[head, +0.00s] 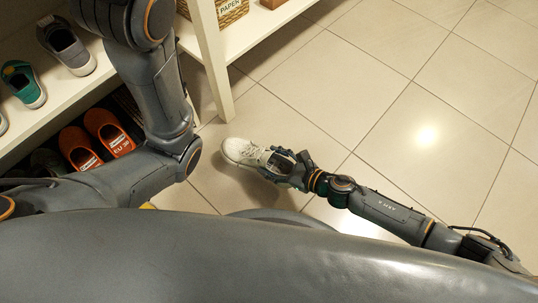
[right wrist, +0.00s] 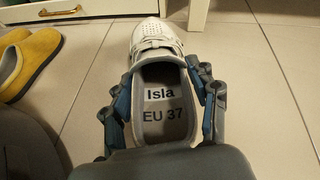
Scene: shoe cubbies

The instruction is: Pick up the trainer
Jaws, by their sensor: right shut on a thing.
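The trainer (head: 240,151) is a white shoe low over the tiled floor in the head view. In the right wrist view the trainer (right wrist: 147,37) points away from me, and its insole reads "Isla" and "EU 37". My right gripper (head: 280,165) is shut on the heel end of the trainer. In the right wrist view the fingers of that gripper (right wrist: 163,100) press on both sides of the shoe's opening. I cannot tell whether the sole touches the floor. My left arm crosses the left of the head view, but its gripper is not seen.
A white shelf unit (head: 218,60) stands at the left and top. It holds a grey shoe (head: 66,47), a green sandal (head: 22,84), orange slippers (head: 108,132) and a labelled basket (head: 222,10). Yellow shoes (right wrist: 30,60) lie left of the trainer in the right wrist view. Floor at right is clear.

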